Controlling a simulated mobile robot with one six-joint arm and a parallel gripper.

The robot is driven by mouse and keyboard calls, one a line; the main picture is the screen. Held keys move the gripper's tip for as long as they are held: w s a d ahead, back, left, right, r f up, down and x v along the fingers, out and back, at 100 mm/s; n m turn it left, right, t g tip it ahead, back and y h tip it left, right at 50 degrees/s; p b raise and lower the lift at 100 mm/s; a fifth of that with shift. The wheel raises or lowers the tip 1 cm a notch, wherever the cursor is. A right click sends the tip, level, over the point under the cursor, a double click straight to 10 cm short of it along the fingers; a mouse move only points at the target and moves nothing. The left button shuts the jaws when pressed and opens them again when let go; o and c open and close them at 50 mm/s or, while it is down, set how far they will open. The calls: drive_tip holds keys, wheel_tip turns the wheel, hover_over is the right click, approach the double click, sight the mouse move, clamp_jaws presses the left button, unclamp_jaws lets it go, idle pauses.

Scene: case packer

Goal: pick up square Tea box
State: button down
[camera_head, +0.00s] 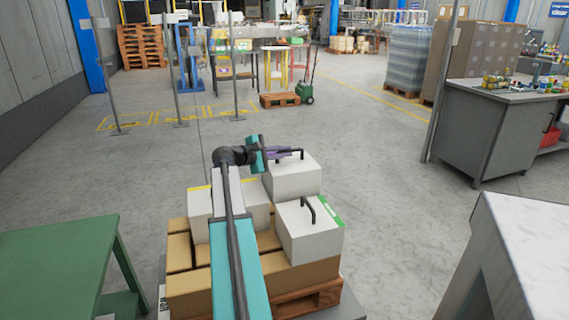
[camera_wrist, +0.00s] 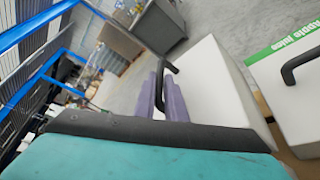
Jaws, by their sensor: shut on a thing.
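My gripper (camera_head: 282,152) has its purple fingers shut on the black handle of a white square box (camera_head: 293,182) at the back right of the stack. In the wrist view the fingers (camera_wrist: 163,98) close around that handle beside the white box top (camera_wrist: 207,92). The label of this box is not visible, so I cannot read whether it says Tea. I cannot tell whether its base is resting or raised. A second white box (camera_head: 310,238) with a black handle and a green label stands in front; the wrist view shows "Apple juice" on its label (camera_wrist: 283,42).
Another white box (camera_head: 198,205) with a yellow strip is partly behind my arm. Brown cartons (camera_head: 190,292) lie below on a wooden pallet (camera_head: 312,300). A green table (camera_head: 55,250) is at left, a grey-white table (camera_head: 530,235) at right.

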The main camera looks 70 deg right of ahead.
wheel_tip(320, 180, up, 8)
drive_tip(key=shift+p, duration=0.3)
idle(0.7)
